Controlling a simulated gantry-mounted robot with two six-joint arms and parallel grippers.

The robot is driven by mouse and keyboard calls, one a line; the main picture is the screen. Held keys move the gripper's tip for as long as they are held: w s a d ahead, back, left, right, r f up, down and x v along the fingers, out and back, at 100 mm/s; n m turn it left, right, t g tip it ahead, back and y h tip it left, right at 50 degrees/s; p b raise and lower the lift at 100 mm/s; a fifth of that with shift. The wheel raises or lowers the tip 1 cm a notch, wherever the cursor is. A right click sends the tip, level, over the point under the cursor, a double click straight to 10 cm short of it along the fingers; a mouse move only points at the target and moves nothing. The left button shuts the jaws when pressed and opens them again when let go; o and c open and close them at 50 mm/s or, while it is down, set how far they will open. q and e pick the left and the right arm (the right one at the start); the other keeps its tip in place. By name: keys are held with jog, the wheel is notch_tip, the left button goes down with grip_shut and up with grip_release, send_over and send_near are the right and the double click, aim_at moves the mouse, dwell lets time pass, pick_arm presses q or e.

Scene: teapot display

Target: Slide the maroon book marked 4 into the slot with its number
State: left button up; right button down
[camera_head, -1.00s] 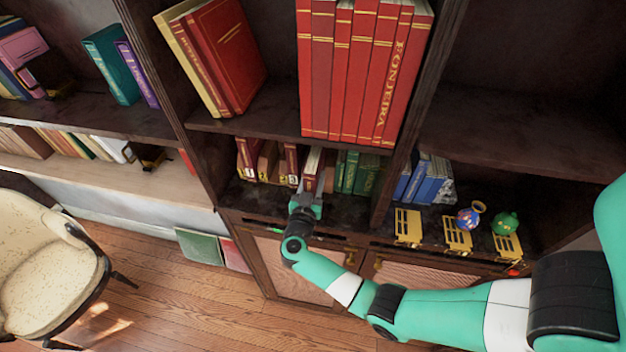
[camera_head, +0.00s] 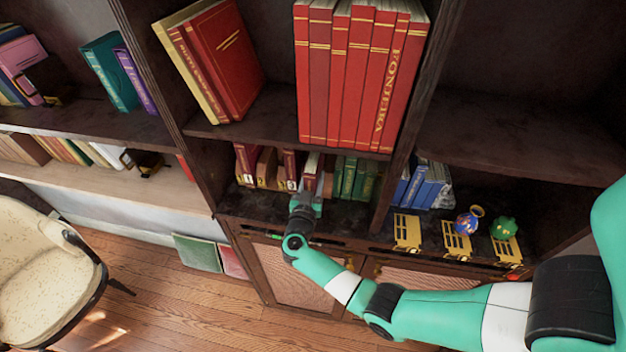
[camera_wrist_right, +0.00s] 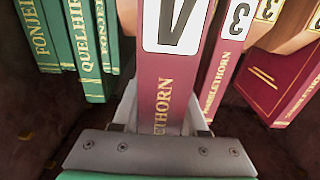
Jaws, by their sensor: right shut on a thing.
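The maroon book marked 4 (camera_head: 312,165) stands upright in the lower middle shelf bay, its spine towards me. The right wrist view shows its maroon spine (camera_wrist_right: 166,85) with gold lettering and a white label, cut off at the top edge. My right gripper (camera_head: 306,199) is shut on the lower part of this spine; its fingers (camera_wrist_right: 168,115) flank it. The book stands between the green books on its right and the book marked 3 (camera_head: 291,165) on its left. How deep it sits in its slot is hidden. My left gripper is not in view.
Numbered tan dividers and maroon books stand left of the held book; a divider marked 3 (camera_wrist_right: 285,30) is close by. Green books (camera_head: 352,178) stand close on the right. A wooden upright (camera_head: 389,185) bounds the bay. Tall red books (camera_head: 350,75) fill the shelf above.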

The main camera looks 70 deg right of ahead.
aim_at(311, 188)
jog(key=shift+w+d+r, duration=0.1)
jog(key=shift+w+d, duration=0.05)
jog(key=shift+d, duration=0.6)
jog(key=shift+w+d, duration=0.1)
jog(key=shift+d, duration=0.6)
jog(key=shift+w+d+b, duration=0.25)
jog(key=shift+d+b, duration=0.15)
jog(key=shift+d, duration=0.8)
jog(key=shift+w+d+b, duration=0.2)
jog(key=shift+d+b, duration=0.2)
jog(key=shift+d, duration=0.75)
jog(key=shift+c, duration=1.8)
grip_release()
jog(key=shift+f, duration=0.2)
jog(key=shift+a, duration=0.1)
jog(key=a, duration=0.3)
jog(key=s+a, duration=0.1)
jog(key=a, duration=0.3)
jog(key=s+a+p, duration=0.1)
jog(key=a, duration=0.3)
jog(key=shift+s+a+r, duration=0.1)
